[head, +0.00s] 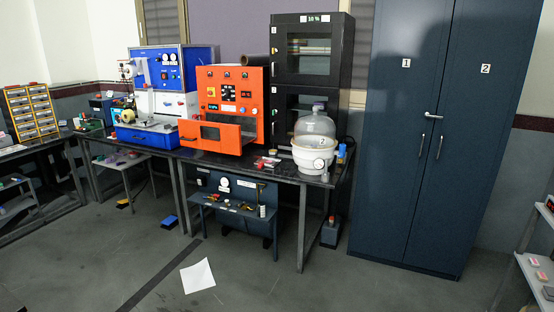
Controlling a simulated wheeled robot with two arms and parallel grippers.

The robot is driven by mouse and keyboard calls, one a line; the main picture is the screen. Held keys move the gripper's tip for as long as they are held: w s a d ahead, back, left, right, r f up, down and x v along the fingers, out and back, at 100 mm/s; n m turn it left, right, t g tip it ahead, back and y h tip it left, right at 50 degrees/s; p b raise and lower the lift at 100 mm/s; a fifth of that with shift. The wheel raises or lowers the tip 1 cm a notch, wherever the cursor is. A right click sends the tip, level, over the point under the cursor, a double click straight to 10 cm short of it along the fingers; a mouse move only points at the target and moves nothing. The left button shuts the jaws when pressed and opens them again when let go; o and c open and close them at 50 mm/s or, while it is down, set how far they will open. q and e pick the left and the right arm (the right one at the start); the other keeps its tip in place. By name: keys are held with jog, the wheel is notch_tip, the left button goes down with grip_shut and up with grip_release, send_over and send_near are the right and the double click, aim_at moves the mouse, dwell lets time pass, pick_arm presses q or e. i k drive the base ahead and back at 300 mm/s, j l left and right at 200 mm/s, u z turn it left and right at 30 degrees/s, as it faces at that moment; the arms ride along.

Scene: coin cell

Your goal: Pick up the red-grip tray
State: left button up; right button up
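I cannot make out a tray with red grips for certain. Small red and pale items (266,162) lie on the dark bench (240,168) between the orange machine and the glass dome, too small to identify. Small reddish items (533,260) also sit on a grey shelf rack (530,275) at the right edge. Neither of my grippers is in view.
An orange machine (245,88), a blue machine (170,62), a black cabinet (310,95) and a glass dome on a white base (310,160) stand on the bench. A tall dark locker (400,150) is right. White paper (198,276) lies on open floor.

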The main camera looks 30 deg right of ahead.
aim_at(264, 161)
jog(key=i+l+z, duration=0.15)
jog(key=i+l, duration=0.55)
jog(key=l, duration=0.35)
jog(key=i+l+z, duration=0.1)
jog(key=i+l, duration=0.7)
jog(key=l, duration=0.2)
jog(key=i+l+z, duration=0.15)
jog(key=i+l, duration=0.65)
jog(key=l, duration=0.1)
